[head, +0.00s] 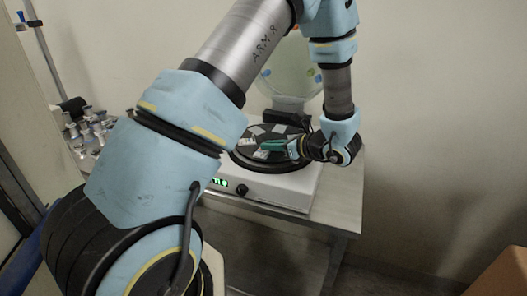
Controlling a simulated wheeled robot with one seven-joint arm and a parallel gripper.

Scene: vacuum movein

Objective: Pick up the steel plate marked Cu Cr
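Several small grey steel plates lie on a black round disc (240,156) on top of a white device. One plate (280,128) is at the back of the disc, another (257,130) at the back left, and another (261,154) towards the front. Their markings are too small to read, so I cannot tell which one is marked Cu Cr. My gripper (270,146), with green fingers, comes in from the right, low over the disc and close to the plates. I cannot tell whether it touches one, or whether its fingers are apart.
The white device (285,190) with a green display stands on a grey table (340,205). A round, pale transparent lid (292,72) stands up behind the disc. Several metal fittings (88,128) are at the left. A brown box (505,275) is at the lower right.

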